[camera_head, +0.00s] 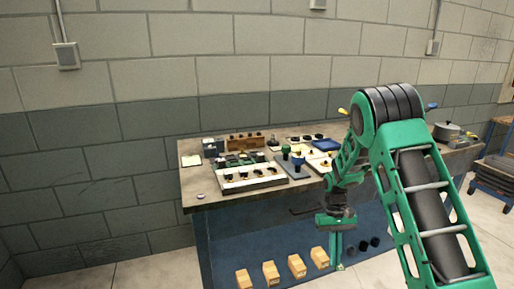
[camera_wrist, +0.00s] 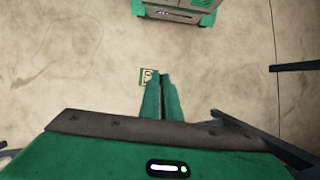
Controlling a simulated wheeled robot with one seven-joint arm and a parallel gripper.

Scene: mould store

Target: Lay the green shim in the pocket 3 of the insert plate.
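My gripper (camera_head: 338,264) hangs in front of the workbench, below the level of its top, pointing down and clear of the objects on it. In the wrist view its two green fingers (camera_wrist: 161,75) lie side by side, closed together, with no held object visible. A long pale plate (camera_head: 284,179) with several dark spots or pieces along it lies near the bench's front edge; I cannot tell whether it is the insert plate or make out numbered pockets. I cannot pick out the green shim among the small green and dark items behind the plate.
The workbench (camera_head: 192,196) top is crowded in the middle. A blue tray (camera_head: 326,145) and a wooden block rack (camera_head: 246,140) stand toward the back. A pot (camera_head: 446,131) stands at the right. Wooden blocks (camera_head: 297,265) sit below. A small green-edged square (camera_wrist: 147,70) shows beside my fingertips.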

